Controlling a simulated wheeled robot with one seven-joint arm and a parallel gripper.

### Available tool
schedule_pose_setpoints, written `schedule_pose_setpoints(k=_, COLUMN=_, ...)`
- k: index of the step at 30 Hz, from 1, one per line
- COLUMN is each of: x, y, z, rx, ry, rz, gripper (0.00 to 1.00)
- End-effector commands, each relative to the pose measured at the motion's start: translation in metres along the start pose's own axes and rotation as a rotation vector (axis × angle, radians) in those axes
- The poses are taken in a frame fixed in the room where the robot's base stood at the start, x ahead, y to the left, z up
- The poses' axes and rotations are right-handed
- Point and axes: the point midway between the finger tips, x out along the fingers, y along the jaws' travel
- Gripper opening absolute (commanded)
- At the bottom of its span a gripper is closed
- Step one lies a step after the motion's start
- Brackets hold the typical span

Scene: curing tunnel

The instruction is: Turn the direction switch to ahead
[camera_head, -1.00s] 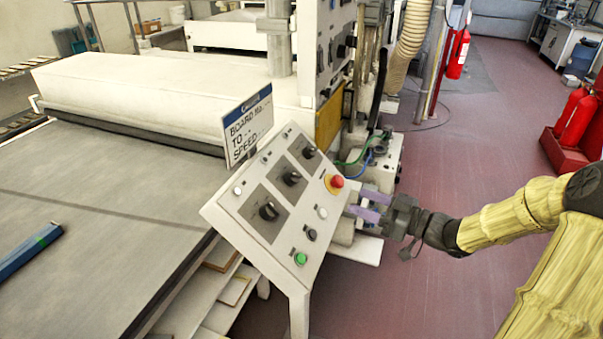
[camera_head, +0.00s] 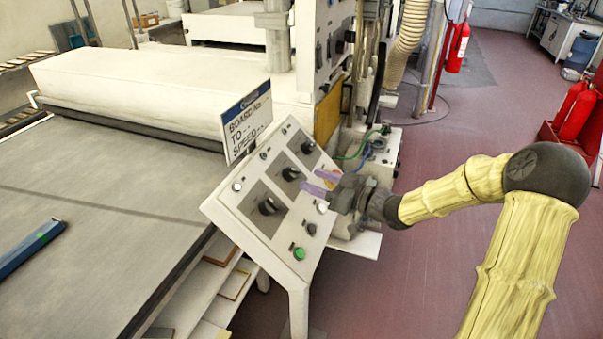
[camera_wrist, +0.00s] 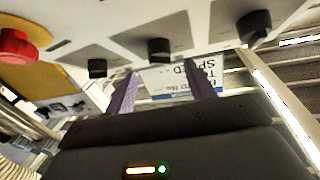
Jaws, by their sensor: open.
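A tilted white control panel (camera_head: 243,212) carries three black rotary switches in a row: an upper one (camera_head: 308,147), a middle one (camera_head: 290,174) and a lower one (camera_head: 268,206). Their labels are too small to read, so I cannot tell which is the direction switch. My gripper (camera_head: 316,182) is open and empty, with purple fingers over the panel's right side, pointing at the middle switch. In the wrist view, the middle switch (camera_wrist: 159,50) shows beyond the gap between my fingers (camera_wrist: 163,88), apparently untouched.
A red mushroom button (camera_wrist: 15,45) sits beside the switches, mostly hidden by my gripper in the head view. A green button (camera_head: 299,253) is at the panel's lower end. A sign (camera_head: 247,122) stands behind the panel. The conveyor (camera_head: 110,225) lies left; open floor (camera_head: 440,260) lies right.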

Motion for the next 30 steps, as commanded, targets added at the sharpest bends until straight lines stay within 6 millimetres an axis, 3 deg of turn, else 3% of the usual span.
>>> schedule_pose_setpoints(k=3, x=0.023, y=-0.001, z=-0.001, rx=0.002, ry=0.001, rz=-0.004, gripper=0.55)
schedule_pose_setpoints(k=9, x=0.045, y=0.001, z=-0.001, rx=0.001, ry=0.001, rz=0.001, gripper=0.55)
schedule_pose_setpoints(k=19, x=0.049, y=0.002, z=0.000, rx=0.001, ry=0.001, rz=0.004, gripper=0.55)
schedule_pose_setpoints(k=20, x=0.049, y=0.002, z=0.000, rx=0.001, ry=0.001, rz=0.004, gripper=0.53)
schedule_pose_setpoints(k=26, x=0.049, y=0.002, z=0.000, rx=0.000, ry=0.001, rz=0.003, gripper=0.13)
schedule_pose_setpoints(k=30, x=0.049, y=0.002, z=0.000, rx=0.000, ry=0.001, rz=0.004, gripper=0.11)
